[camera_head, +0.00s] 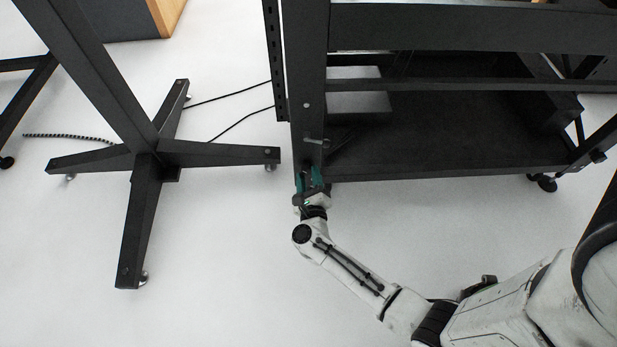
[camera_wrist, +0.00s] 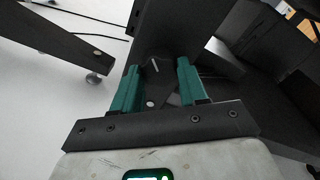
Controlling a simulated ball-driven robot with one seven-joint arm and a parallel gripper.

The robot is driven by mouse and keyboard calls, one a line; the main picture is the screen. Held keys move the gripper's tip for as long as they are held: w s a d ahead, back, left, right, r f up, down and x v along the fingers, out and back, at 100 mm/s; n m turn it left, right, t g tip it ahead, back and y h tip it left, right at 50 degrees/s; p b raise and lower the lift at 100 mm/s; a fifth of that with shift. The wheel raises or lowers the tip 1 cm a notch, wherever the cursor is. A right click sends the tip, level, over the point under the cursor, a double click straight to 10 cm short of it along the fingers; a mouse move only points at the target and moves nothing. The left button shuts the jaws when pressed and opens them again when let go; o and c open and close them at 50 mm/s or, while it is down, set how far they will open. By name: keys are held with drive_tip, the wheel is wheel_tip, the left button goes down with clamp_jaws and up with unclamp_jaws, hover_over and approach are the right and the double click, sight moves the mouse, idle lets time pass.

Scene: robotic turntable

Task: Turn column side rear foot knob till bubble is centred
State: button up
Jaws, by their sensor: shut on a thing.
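My gripper (camera_head: 308,178) is at the lower end of the near left upright (camera_head: 309,100) of the black frame. In the wrist view its two teal fingers (camera_wrist: 158,68) stand on either side of a dark foot knob (camera_wrist: 154,67) with a short pale mark, and the gripper is shut on it. The knob's outline is hard to make out against the dark frame. In the head view the fingers and wrist hide the knob. No bubble level can be made out in either view.
A black stand with a splayed foot (camera_head: 145,160) is to the left, one leg ending close to the upright. Cables (camera_head: 240,122) run on the floor between them. A low black shelf (camera_head: 450,135) with a grey box (camera_head: 358,103) lies right of the upright. White floor is clear in front.

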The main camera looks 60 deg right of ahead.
drive_tip(key=shift+a+f+m, duration=0.1)
drive_tip(key=shift+f+m, duration=0.1)
drive_tip(key=shift+m, duration=1.1)
drive_tip(key=o, duration=1.1)
drive_tip(key=shift+r, duration=0.1)
drive_tip(key=shift+c, duration=0.2)
drive_tip(key=p+v, duration=0.2)
drive_tip(key=v, duration=0.8)
drive_tip(key=shift+s+a+p, duration=0.2)
drive_tip(key=shift+s+p, duration=0.15)
drive_tip(key=shift+p, duration=0.05)
